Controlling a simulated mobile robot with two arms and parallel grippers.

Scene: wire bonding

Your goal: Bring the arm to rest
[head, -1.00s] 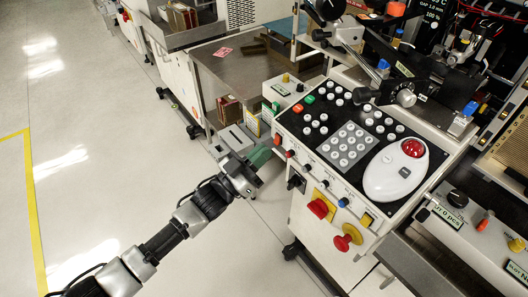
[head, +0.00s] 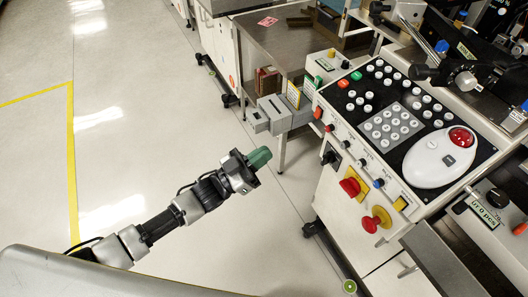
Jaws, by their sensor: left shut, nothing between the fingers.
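My left arm comes in from the lower left. Its gripper (head: 258,158), with green fingertips, is shut and empty over the floor. It is apart from the white control console (head: 335,215) to its right. My right gripper is not in view.
A grey box (head: 272,115) juts out beyond the gripper. A metal table (head: 285,45) stands behind. The floor (head: 120,130) at left is clear, with a yellow line (head: 72,150).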

